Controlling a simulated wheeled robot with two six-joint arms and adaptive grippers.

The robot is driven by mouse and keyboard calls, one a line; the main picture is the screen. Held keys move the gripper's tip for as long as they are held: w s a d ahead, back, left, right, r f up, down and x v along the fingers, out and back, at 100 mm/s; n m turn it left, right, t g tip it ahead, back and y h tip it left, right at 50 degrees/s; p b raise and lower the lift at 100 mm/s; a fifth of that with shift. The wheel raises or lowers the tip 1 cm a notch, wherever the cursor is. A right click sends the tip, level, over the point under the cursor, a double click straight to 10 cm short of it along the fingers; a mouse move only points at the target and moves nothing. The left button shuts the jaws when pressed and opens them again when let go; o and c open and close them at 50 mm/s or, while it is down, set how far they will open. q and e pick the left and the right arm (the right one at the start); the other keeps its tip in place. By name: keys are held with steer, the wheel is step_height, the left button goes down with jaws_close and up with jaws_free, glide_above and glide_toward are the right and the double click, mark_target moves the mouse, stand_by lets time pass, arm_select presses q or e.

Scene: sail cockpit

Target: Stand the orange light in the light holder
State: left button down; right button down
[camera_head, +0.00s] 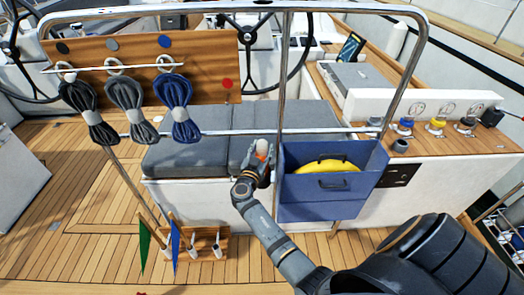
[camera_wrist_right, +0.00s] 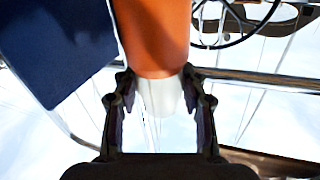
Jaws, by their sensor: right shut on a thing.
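My right gripper (camera_head: 257,172) is shut on the orange light (camera_head: 263,148), in front of the grey seat and just left of the blue box. In the right wrist view the orange body of the light (camera_wrist_right: 157,35) fills the top middle, and its whitish end (camera_wrist_right: 162,95) lies between the two fingers of the gripper (camera_wrist_right: 161,100). A small grey cup (camera_head: 400,146) stands open on the wooden ledge at the right, well away from the light; it looks like the light holder, but I cannot be sure. My left gripper is not in view.
The blue box (camera_head: 310,209) with a yellow thing (camera_head: 326,166) inside hangs beside the gripper. A steel rail (camera_head: 281,80) rises close by. Rope coils (camera_head: 181,110) hang at left. Blue (camera_head: 405,127) and yellow (camera_head: 437,126) items line the ledge (camera_head: 465,143).

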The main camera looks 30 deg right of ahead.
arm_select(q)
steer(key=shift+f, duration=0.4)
arm_select(e)
steer(key=shift+f, duration=0.25)
steer(key=c, duration=0.7)
jaws_free()
steer(key=shift+o, duration=0.2)
steer(key=shift+r, duration=0.1)
step_height(320, 180, up, 10)
steer(key=shift+f, duration=0.1)
